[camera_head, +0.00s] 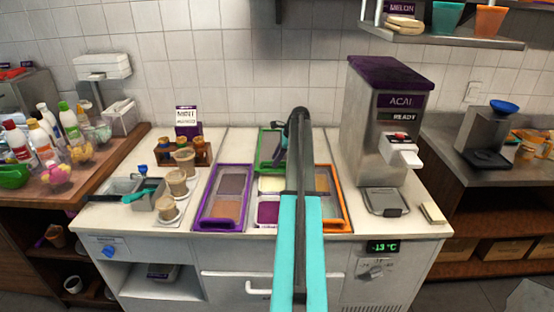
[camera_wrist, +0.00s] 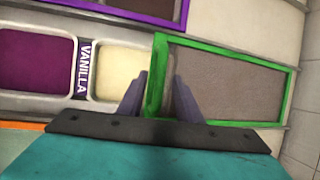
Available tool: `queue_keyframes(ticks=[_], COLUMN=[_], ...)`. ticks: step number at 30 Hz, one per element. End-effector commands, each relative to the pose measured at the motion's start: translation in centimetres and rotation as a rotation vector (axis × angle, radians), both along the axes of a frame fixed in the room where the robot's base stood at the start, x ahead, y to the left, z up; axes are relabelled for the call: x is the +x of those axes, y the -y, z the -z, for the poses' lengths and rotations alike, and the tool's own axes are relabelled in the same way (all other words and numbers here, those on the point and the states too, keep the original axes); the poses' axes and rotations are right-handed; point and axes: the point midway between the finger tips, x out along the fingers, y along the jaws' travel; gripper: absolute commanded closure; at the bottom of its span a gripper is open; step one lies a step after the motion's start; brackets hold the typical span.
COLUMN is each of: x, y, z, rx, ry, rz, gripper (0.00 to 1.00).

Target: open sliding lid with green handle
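The sliding lid with the green frame (camera_wrist: 235,122) has a see-through grey panel. In the head view, the green lid (camera_head: 263,159) lies at the back of the middle column, partly hidden by my arm. My gripper (camera_wrist: 160,76) is at the lid's near edge in the wrist view, one finger on each side of the green bar. The fingers stand apart, with a small gap showing beside the bar; I cannot tell whether either touches it. In the head view the fingertips (camera_head: 281,152) are small and partly hidden. The cream vanilla compartment (camera_wrist: 118,72) is uncovered beside the lid.
A purple compartment (camera_wrist: 35,62) is also uncovered. A purple-framed lid (camera_head: 223,225) lies to the left and an orange-framed lid (camera_head: 341,213) to the right. The acai machine (camera_head: 385,120) stands at the right; cups (camera_head: 184,158) stand at the left.

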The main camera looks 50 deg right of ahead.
Motion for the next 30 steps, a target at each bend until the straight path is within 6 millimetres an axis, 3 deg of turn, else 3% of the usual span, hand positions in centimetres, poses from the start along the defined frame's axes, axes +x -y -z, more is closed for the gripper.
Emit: queue_keyframes(ticks=[11,30], x=[-0.8,-4.7], y=[0.2,1.0], z=[-1.4,-9.9], rx=[-0.001,-0.001], ry=[0.000,0.001], rz=[0.001,0.002], gripper=[0.68,0.68])
